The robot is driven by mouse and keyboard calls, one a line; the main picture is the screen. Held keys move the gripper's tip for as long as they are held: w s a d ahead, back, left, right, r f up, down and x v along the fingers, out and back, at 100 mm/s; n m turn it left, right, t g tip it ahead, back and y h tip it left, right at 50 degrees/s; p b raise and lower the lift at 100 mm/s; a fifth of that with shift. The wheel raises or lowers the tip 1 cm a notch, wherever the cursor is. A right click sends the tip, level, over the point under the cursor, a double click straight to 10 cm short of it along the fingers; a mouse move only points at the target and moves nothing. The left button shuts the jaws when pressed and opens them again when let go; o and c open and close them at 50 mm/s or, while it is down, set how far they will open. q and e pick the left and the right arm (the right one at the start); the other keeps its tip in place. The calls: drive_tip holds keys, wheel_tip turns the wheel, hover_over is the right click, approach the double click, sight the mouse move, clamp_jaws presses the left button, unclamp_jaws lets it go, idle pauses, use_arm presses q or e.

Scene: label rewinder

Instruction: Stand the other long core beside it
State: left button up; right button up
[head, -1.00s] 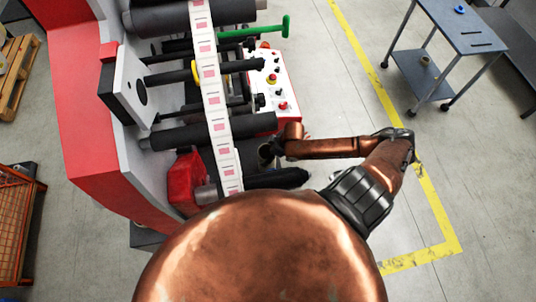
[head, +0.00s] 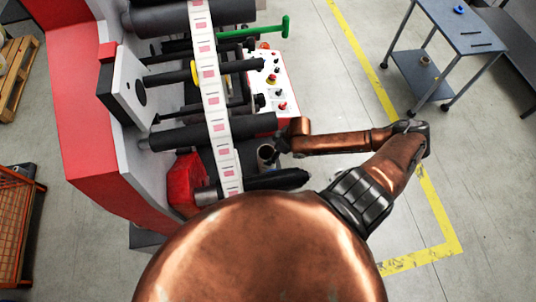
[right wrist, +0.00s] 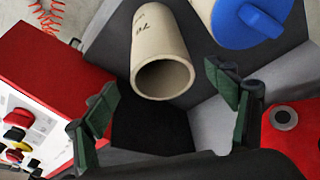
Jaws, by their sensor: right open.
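A beige cardboard core (right wrist: 160,50) with dark writing on its side shows in the right wrist view, its open end towards the camera. It stands in a dark grey corner beside the machine. The core is beyond the fingertips. A second pale cylinder (right wrist: 203,8) with a blue end piece is partly cut off at top right. My left gripper is out of view.
The label machine's dark rollers (head: 215,132) and label web (head: 212,85) are left of my right arm. A red-sided control panel (head: 270,80) stands just beyond the gripper. A grey cart (head: 455,30) stands far right. The floor between is clear.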

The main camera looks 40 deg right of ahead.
drive_tip(key=v, duration=0.7)
drive_tip(key=shift+s, duration=0.1)
idle(1.3)
